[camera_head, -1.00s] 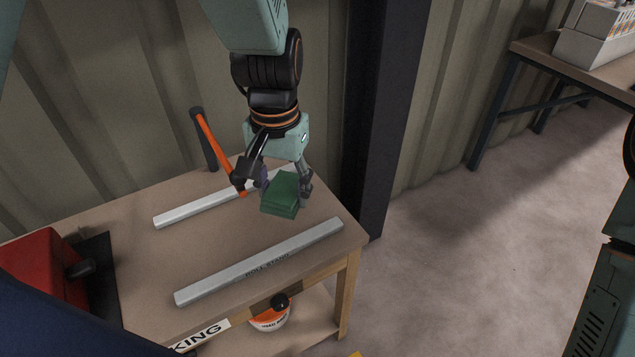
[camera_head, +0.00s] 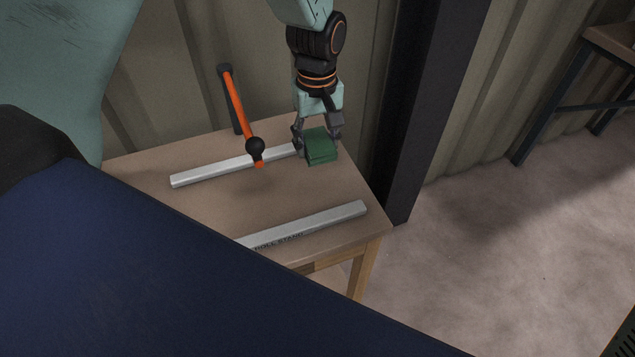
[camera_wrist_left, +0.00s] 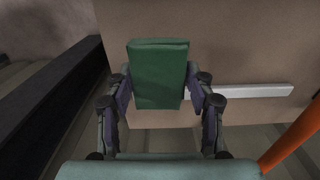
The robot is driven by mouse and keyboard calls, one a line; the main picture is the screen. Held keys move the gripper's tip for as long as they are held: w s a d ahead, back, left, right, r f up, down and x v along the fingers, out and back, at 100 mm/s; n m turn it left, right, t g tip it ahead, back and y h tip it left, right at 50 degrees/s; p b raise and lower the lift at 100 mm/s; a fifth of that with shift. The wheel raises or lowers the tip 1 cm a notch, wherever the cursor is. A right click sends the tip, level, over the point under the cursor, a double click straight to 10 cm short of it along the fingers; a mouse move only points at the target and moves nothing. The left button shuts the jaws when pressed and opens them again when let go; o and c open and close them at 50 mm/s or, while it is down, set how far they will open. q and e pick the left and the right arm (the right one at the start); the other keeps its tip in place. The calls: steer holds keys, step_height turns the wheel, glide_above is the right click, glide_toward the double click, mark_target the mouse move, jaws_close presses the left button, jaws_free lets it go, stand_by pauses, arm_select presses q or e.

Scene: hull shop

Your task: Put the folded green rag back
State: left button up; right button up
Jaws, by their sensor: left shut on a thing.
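The folded green rag (camera_head: 321,147) is a thick green block between the fingers of my left gripper (camera_head: 318,137), over the far right part of the wooden table (camera_head: 215,205). In the left wrist view the rag (camera_wrist_left: 159,75) sits between both fingers of my left gripper (camera_wrist_left: 160,92), which is shut on it. I cannot tell whether the rag touches the table. My right gripper is not in view.
Two pale rails lie on the table: a far rail (camera_head: 225,169) beside the rag and a near rail (camera_head: 320,223). An orange-handled tool (camera_head: 240,110) stands at the back left of the gripper. A dark post (camera_head: 425,110) rises right of the table.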

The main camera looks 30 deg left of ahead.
arm_select(q)
steer(key=b, duration=0.1)
glide_above(316, 184)
steer(key=f, duration=0.6)
steer(key=shift+a, duration=0.2)
steer(key=shift+f, duration=0.35)
steer(key=shift+d+f+b, duration=0.3)
steer(key=shift+f+b, duration=0.05)
step_height(316, 184, down, 3)
steer(key=shift+a+f+b, duration=0.15)
steer(key=shift+b, duration=0.25)
steer(key=shift+w, duration=0.1)
steer(key=o, duration=0.9)
steer(key=shift+f, duration=0.15)
steer(key=shift+o, duration=1.1)
